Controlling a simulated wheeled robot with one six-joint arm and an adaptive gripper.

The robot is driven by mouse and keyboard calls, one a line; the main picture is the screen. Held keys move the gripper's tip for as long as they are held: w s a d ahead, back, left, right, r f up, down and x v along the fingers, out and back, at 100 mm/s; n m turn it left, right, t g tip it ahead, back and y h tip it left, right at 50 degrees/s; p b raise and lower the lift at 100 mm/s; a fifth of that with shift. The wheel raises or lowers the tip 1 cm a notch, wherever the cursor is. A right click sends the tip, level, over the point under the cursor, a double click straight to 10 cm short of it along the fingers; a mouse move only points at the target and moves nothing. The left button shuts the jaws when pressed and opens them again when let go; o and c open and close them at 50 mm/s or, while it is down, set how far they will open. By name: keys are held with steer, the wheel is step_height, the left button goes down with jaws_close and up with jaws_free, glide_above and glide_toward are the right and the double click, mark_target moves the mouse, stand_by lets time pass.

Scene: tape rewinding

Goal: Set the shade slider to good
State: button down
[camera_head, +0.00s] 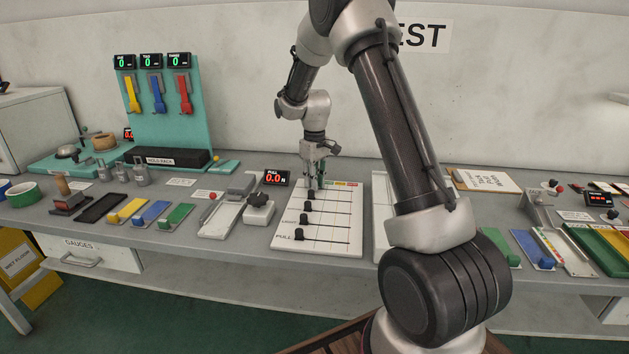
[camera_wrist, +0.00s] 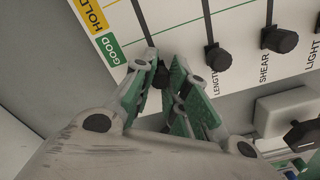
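The white slider board (camera_head: 317,245) lies on the bench with several black knobs in a column along its left side. In the wrist view, the green GOOD label (camera_wrist: 112,48) and the yellow HOLD label (camera_wrist: 92,14) sit beside the end track. That track's black knob (camera_wrist: 161,77), taken as shade, is partly hidden between my fingers; its name is hidden. It lines up with the other knobs, a little short of GOOD. My gripper (camera_wrist: 165,60) points down over it with its fingertips close together on either side; it also shows in the head view (camera_head: 316,184).
The LENGTH knob (camera_wrist: 217,57) is close beside my right finger, with the SHEAR knob (camera_wrist: 281,40) beyond. A red PULL display (camera_head: 275,177) stands behind the board's left corner. A grey block with a black knob (camera_head: 259,209) stands left of the board.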

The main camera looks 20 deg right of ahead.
mark_target(327, 189)
steer(key=s+d, duration=0.2)
steer(key=d, duration=0.1)
steer(key=shift+s+d, duration=0.15)
steer(key=shift+d, duration=0.05)
steer(key=c, duration=1.4)
jaws_free()
steer(key=shift+o, duration=0.2)
step_height(327, 189, up, 12)
